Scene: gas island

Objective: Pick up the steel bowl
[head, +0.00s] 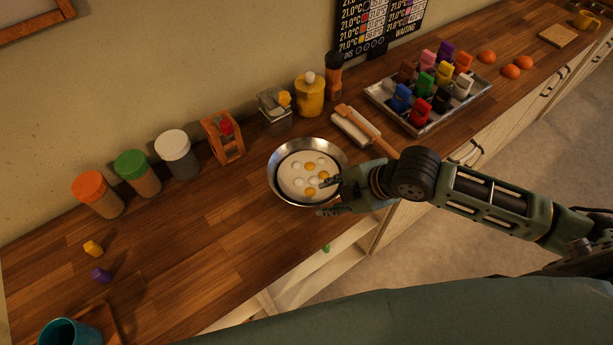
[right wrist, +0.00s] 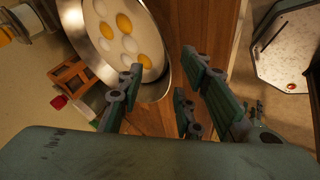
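The steel bowl (head: 274,180) sits near the counter's front edge, holding several white and yellow round pieces. Its rim also shows in the right wrist view (right wrist: 152,92). My right gripper (head: 328,198) is open at the bowl's front right side. In the head view, one finger reaches over the bowl's near rim and another is outside it. In the right wrist view, the gripper (right wrist: 158,92) has its fingers spread, with the rim close between them. I cannot tell whether they touch the bowl. My left gripper is not in view.
A board with a wooden-handled tool (head: 365,128) and a tray of coloured pieces (head: 408,123) stand right of the bowl. A wooden rack (head: 222,138) and several jars line the wall. The wooden counter (head: 200,235) left of the bowl is mostly clear.

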